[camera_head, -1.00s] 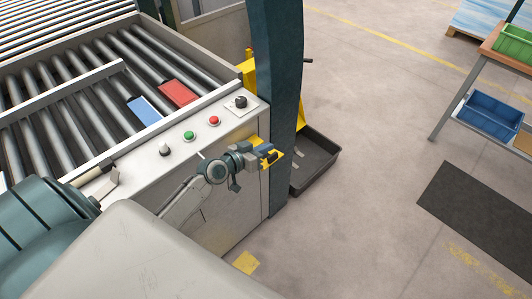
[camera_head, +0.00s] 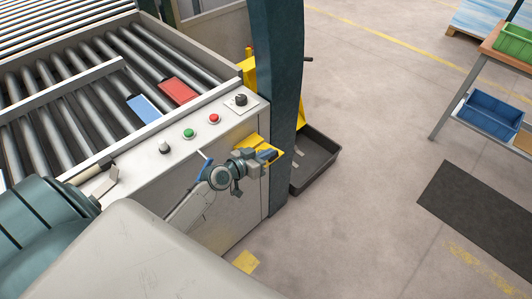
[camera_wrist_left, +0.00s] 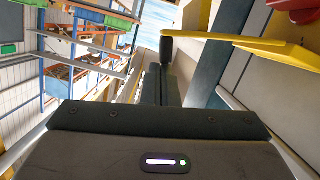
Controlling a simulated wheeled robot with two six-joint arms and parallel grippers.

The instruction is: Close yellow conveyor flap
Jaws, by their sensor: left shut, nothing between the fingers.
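The yellow flap (camera_head: 250,141) shows at the front side of the conveyor housing, below the red button and partly hidden by my left gripper. In the left wrist view, a yellow plate (camera_wrist_left: 285,50) stands out from the pale panel at the upper right, with a yellow bar (camera_wrist_left: 205,36) ending in a black grip. My left gripper (camera_head: 269,155) is shut and empty in front of the housing, overlapping the flap's yellow in the picture; I cannot tell whether they touch. Its closed fingers also show in the left wrist view (camera_wrist_left: 160,85). My right gripper is not in view.
A dark upright post (camera_head: 277,100) stands right beside the gripper. A black tray (camera_head: 318,160) lies on the floor behind it. The conveyor top carries a green button (camera_head: 189,133), a red button (camera_head: 214,118) and a dark knob (camera_head: 240,100).

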